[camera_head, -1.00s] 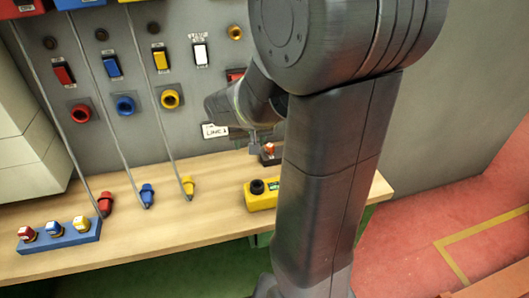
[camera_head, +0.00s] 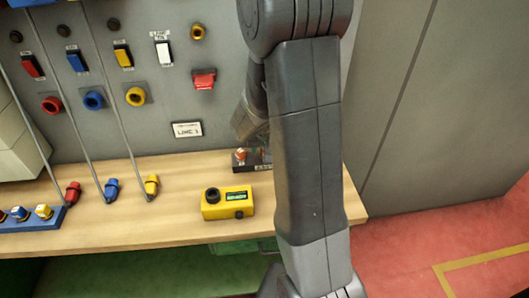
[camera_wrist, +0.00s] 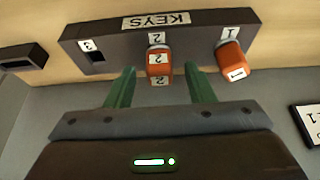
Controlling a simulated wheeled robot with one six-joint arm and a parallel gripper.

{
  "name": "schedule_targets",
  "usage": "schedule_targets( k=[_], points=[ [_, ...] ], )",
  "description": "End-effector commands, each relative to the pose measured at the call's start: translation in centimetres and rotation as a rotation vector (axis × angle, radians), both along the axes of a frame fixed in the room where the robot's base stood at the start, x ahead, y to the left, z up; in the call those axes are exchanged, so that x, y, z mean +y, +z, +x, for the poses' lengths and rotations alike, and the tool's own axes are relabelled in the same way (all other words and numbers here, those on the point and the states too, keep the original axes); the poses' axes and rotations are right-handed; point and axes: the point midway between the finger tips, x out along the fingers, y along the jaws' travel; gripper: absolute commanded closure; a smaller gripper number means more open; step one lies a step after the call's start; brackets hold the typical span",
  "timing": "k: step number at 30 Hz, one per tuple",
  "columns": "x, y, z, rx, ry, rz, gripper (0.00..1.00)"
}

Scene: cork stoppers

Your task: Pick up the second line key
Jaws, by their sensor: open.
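The black key rack (camera_wrist: 112,47) is marked KEYS and appears upside down in the wrist view. The second key (camera_wrist: 158,65) is orange with white "2" labels and sits at slot 2, in the middle. Another orange key (camera_wrist: 229,57) marked 1 sits at the right slot. The slot marked 3 looks empty. My gripper (camera_wrist: 162,74) is open, its two green fingers on either side of the second key, with visible gaps. In the head view the rack (camera_head: 264,167) and an orange key (camera_head: 240,154) show partly; my arm hides the rest, including the gripper.
Red, blue and yellow plugs lie further left. The wall panel behind carries switches, sockets and a LINE 1 label (camera_head: 187,130).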

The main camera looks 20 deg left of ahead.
Motion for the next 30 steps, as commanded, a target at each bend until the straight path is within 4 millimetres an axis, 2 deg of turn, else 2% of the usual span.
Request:
schedule_targets(
  k=[3,11,18,26,30],
  points=[
    [0.1,-0.7,0.2,0.001,-0.001,0.001,0.51],
    [0.2,-0.7,0.3,0.000,-0.001,0.002,0.51],
    [0.2,-0.7,0.2,0.000,-0.001,0.002,0.98],
    [0.2,-0.6,0.3,0.000,-0.001,0.002,0.99],
    [0.2,0.6,0.3,-0.004,0.000,0.003,0.99]
  ],
)
